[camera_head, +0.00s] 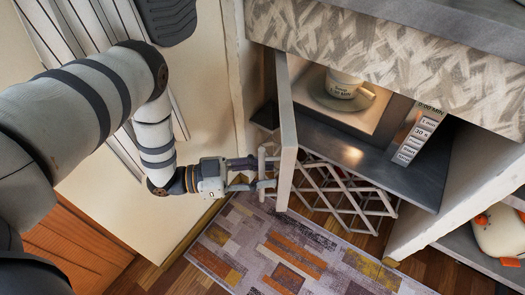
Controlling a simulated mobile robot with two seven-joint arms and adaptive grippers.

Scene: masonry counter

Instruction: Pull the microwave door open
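The microwave (398,168) sits in a niche under the counter, with a button panel (414,134) on its right. Its door (287,150) stands wide open, swung out on the left side of the cavity. The door handle (262,160) is on the door's left face. My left gripper (256,173) is at this handle, its two fingers apart with a visible gap. I cannot tell whether the fingers touch the handle. A white mug (343,84) stands on a round plate (366,103) inside the microwave. My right gripper is not in view.
A patterned countertop edge (400,55) overhangs the microwave. A lattice rack (345,196) is below it. A patterned rug (290,250) lies on the wooden floor. A pale wall is left of the door. A whitish object (500,232) sits on a lower shelf at right.

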